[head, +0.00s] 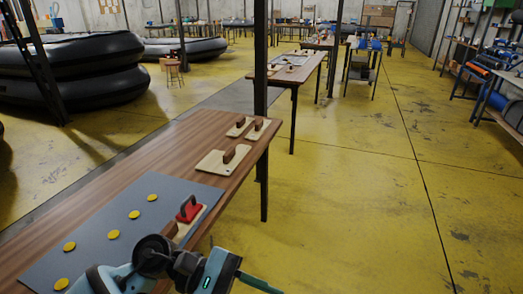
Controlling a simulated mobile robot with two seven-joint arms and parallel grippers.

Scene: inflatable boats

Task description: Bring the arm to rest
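Part of one of my arms, light blue and black, shows at the bottom centre, over the near edge of the wooden table (130,158). No gripper fingers can be made out on it, and I cannot tell whether it holds anything. My other arm does not show. On the table, a red block with a dark handle (188,211) sits on a pale board at the right edge of a grey mat (95,222). The arm hides the mat's near right corner.
Several yellow discs (113,234) lie in a row on the mat. Pale boards with brown handles (222,162) lie farther back on the table. A dark post (261,100) rises beside the table's far end. Black inflatable boats (75,70) stand left. The yellow floor at right is open.

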